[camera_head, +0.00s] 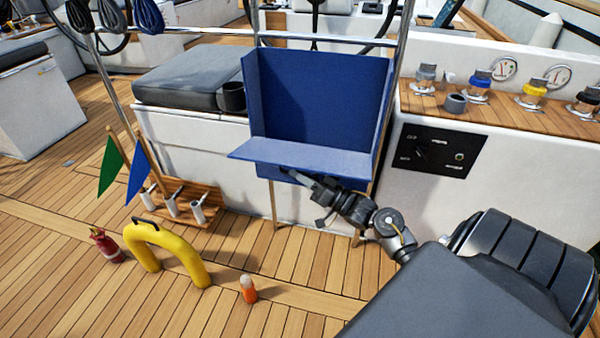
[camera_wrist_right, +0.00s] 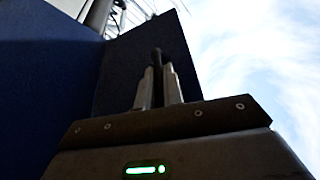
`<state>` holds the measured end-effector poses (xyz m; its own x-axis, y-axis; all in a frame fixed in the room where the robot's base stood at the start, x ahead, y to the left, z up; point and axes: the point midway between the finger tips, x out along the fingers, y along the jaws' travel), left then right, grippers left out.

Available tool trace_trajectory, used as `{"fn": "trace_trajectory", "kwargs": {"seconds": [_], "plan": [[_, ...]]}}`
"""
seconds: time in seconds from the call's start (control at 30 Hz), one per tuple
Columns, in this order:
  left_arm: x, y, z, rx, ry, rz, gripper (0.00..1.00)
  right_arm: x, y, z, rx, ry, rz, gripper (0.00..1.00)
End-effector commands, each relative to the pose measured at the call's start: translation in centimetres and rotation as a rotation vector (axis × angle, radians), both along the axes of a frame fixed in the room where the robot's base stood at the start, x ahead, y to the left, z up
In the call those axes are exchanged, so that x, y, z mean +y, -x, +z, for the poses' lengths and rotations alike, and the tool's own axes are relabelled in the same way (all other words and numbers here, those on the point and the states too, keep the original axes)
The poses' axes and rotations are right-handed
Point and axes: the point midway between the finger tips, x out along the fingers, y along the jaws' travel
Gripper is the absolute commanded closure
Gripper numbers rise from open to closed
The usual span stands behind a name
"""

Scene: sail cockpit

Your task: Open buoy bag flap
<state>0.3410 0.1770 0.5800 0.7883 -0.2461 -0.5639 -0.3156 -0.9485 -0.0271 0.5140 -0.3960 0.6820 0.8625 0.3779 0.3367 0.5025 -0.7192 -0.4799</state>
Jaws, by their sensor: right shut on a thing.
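The blue buoy bag (camera_head: 318,95) stands upright against the cockpit seat, its front open to view. Its flap (camera_head: 300,153) is folded down and sticks out nearly level toward me. My right gripper (camera_head: 292,174) is at the flap's underside, near its front edge. In the right wrist view, my right gripper (camera_wrist_right: 158,75) has its fingers close together on a narrow dark part, which seems to belong to the flap. Its exact shape is hard to make out. Blue bag fabric (camera_wrist_right: 45,95) fills the left of that view. My left gripper is not in view.
A yellow horseshoe buoy (camera_head: 185,248), a red extinguisher (camera_head: 104,245) and an orange-and-white float (camera_head: 248,289) stand on the deck. Green and blue flags (camera_head: 138,177) stand at the left. A winch shelf (camera_head: 500,112) is at the right.

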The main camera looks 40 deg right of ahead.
Motion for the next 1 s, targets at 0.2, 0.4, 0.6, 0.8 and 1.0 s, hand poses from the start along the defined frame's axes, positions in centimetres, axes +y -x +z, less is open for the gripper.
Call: {"fn": "trace_trajectory", "kwargs": {"seconds": [0.2,0.4,0.6,0.8,1.0], "plan": [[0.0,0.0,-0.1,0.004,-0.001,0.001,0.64,-0.1,0.0,0.0,-0.002,-0.001,-0.003,1.00],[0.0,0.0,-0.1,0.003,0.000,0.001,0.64,-0.1,0.0,0.0,-0.001,0.000,-0.002,0.74],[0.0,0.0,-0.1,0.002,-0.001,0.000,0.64,0.0,0.0,0.0,-0.001,0.000,-0.001,0.69],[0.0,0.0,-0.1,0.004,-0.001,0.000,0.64,-0.2,0.4,-0.2,0.000,0.001,-0.001,0.69],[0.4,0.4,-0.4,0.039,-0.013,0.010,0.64,-1.4,3.1,-1.3,0.004,0.001,-0.002,0.69]]}}
